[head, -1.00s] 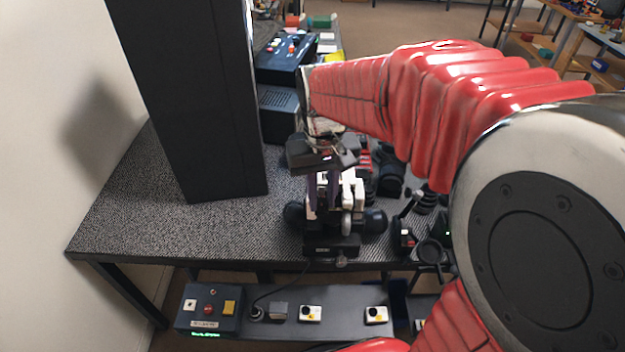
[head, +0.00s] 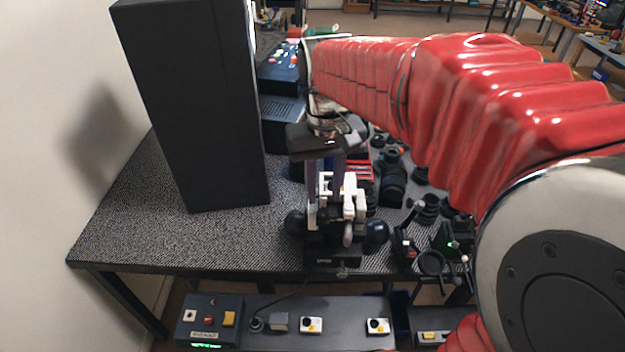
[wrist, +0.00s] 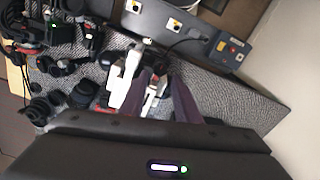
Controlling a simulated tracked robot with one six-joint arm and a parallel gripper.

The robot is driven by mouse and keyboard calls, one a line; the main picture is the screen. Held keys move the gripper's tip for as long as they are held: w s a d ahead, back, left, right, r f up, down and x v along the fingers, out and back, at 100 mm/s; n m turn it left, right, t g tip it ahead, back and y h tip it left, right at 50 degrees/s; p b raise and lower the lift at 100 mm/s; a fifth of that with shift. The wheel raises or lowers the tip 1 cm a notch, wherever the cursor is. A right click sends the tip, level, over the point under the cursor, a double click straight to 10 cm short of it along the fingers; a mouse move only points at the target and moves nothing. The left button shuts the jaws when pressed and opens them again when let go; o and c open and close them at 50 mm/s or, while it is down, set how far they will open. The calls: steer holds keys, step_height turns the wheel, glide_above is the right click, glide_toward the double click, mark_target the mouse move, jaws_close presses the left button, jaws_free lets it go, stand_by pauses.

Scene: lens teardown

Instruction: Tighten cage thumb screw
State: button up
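The white cage fixture (head: 350,205) stands on a dark base (head: 335,256) with round black knobs on both sides, at the table's front edge. A small grey oval knob (head: 348,236) is on its front; I cannot tell if it is the thumb screw. My gripper (head: 324,182) points down at the fixture's top, its purple fingers partly behind the white parts. In the wrist view the fingers (wrist: 162,88) are apart, with a white fixture part (wrist: 155,92) showing between them. Another white upright (wrist: 124,80) is left of them. Contact is unclear.
A tall black panel (head: 190,110) stands at the left. Lenses (head: 393,182) and small holders (head: 430,262) crowd the table to the right. A lower shelf at the front carries a control box (head: 208,319) and white switches (head: 311,325). The table's left part (head: 130,225) is clear.

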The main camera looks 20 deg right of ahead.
step_height(320, 180, up, 8)
stand_by(0.4)
steer(key=t, duration=0.2)
glide_toward(322, 209)
steer(key=s+f+t, duration=0.2)
steer(key=s+t, duration=0.1)
steer(key=s, duration=0.8)
steer(key=shift+a+n+t, duration=0.3)
steer(key=shift+a+n, duration=0.1)
steer(key=shift+a, duration=0.05)
stand_by(1.0)
